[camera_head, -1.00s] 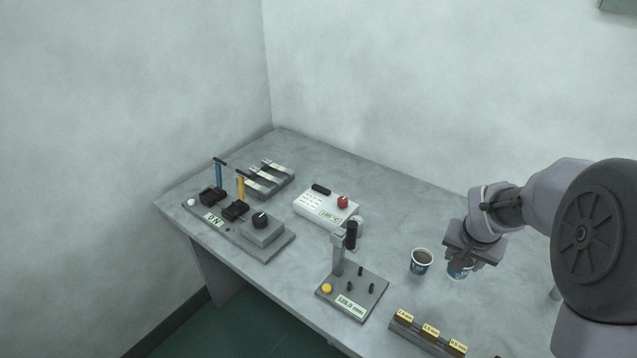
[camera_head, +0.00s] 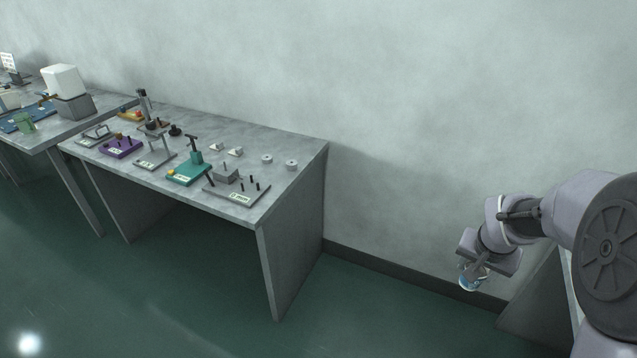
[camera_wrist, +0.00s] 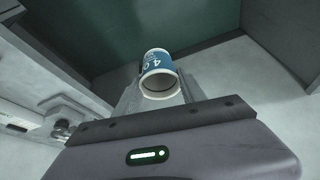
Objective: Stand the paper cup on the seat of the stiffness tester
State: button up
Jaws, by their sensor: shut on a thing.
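A paper cup with a white and blue print (camera_head: 467,284) is held by my gripper (camera_head: 475,273) at the right, in the air over the floor. Several testers stand on the table at the left: a purple one (camera_head: 120,148), a teal one with an upright post (camera_head: 188,172) and grey ones, such as the one with black pegs (camera_head: 236,190). I cannot tell from the small labels which is the stiffness tester. My gripper is well away from all of them.
The grey table (camera_head: 285,165) has a bare right end, with small round pieces (camera_head: 280,162) at its back. Another table with a white-topped machine (camera_head: 65,85) adjoins at far left. Open green floor (camera_head: 380,310) lies between the table and my arm.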

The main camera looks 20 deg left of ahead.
aim_at(252, 188)
jog(key=u, duration=1.55)
jog(key=i+j+z, duration=0.15)
jog(key=i, duration=0.4)
jog(key=i+j+z, duration=0.15)
jog(key=i+j, duration=0.15)
jog(key=i, duration=0.2)
jog(key=i+j+z, duration=0.15)
jog(key=i+j, duration=0.2)
jog(key=i, duration=0.15)
